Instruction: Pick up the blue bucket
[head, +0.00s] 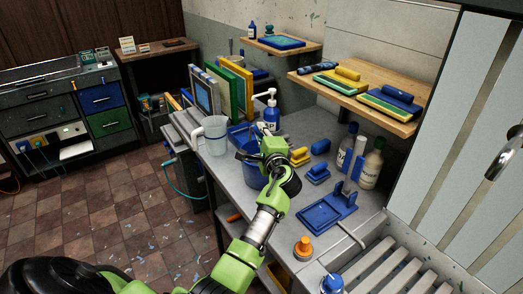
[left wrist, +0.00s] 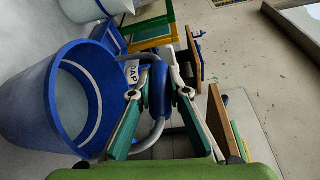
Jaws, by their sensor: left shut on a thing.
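The blue bucket (head: 250,174) is at the front edge of the grey counter, partly hidden behind my left gripper (head: 275,148). In the left wrist view the bucket (left wrist: 50,110) shows its open rim on the left, with a pale inside. Its wire handle with a blue grip (left wrist: 158,88) lies between the fingers of my left gripper (left wrist: 160,92), which is shut on it. I cannot tell whether the bucket's base touches the counter. My right gripper is in neither view.
A clear pitcher (head: 214,135) stands left of the bucket, and a blue soap pump bottle (head: 271,114) behind it. Framed screens (head: 232,90) stand further back. Yellow and blue blocks (head: 318,172), a blue clamp plate (head: 326,212) and bottles (head: 371,167) are to the right.

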